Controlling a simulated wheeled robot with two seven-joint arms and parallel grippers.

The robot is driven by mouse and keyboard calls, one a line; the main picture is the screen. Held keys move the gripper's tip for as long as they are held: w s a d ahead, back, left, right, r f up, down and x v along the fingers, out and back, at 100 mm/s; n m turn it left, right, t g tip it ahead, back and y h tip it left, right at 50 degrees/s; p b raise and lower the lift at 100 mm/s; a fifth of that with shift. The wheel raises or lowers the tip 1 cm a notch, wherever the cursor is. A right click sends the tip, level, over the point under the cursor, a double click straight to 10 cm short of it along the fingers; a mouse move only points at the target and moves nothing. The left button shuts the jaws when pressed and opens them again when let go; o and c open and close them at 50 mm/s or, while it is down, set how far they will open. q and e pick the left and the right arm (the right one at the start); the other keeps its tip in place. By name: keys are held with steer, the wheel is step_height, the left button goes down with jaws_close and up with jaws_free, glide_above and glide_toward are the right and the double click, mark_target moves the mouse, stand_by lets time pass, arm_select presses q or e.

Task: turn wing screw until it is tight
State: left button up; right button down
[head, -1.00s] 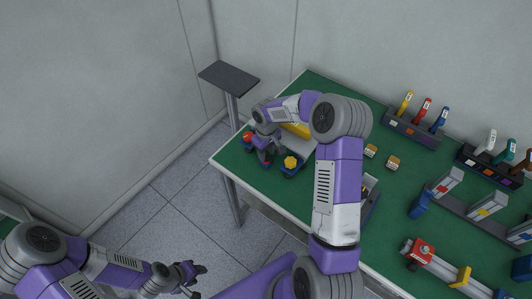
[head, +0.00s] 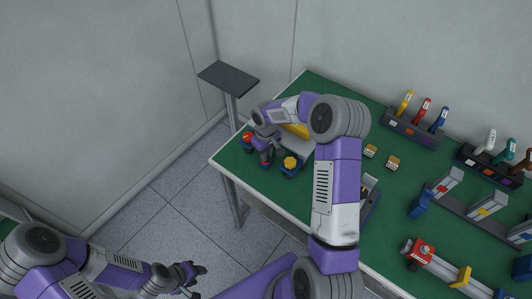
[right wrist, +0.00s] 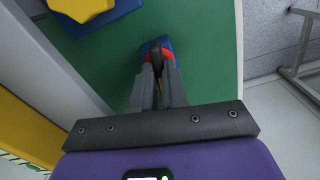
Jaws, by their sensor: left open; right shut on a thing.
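My right gripper (right wrist: 157,88) is shut on a small dark part in the right wrist view, which I take to be the wing screw. Red (right wrist: 146,52) and a blue block (right wrist: 165,43) show around and behind its fingertips. The fingers hide most of the screw, so its tightness cannot be seen. My left gripper (head: 193,275) is open and empty, off the table at lower left.
The green table (head: 400,180) carries a rack of coloured-handled tools (head: 412,126), two small blocks (head: 393,163) and a clamp-like fixture with a red block (head: 422,250). A grey stand (head: 229,78) stands beyond the left corner. The yellow knob (right wrist: 82,8) is close beside the right gripper.

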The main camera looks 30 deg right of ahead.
steer(key=m+b, duration=0.1)
steer(key=m, duration=0.3)
steer(key=m+b, duration=0.1)
steer(key=m, duration=0.3)
steer(key=shift+r+m, duration=0.1)
steer(key=shift+m, duration=0.2)
steer(key=m, duration=0.3)
steer(key=shift+m+p, duration=0.4)
steer(key=shift+m, duration=1.3)
steer(key=c, duration=1.2)
jaws_free()
steer(key=shift+o, duration=0.2)
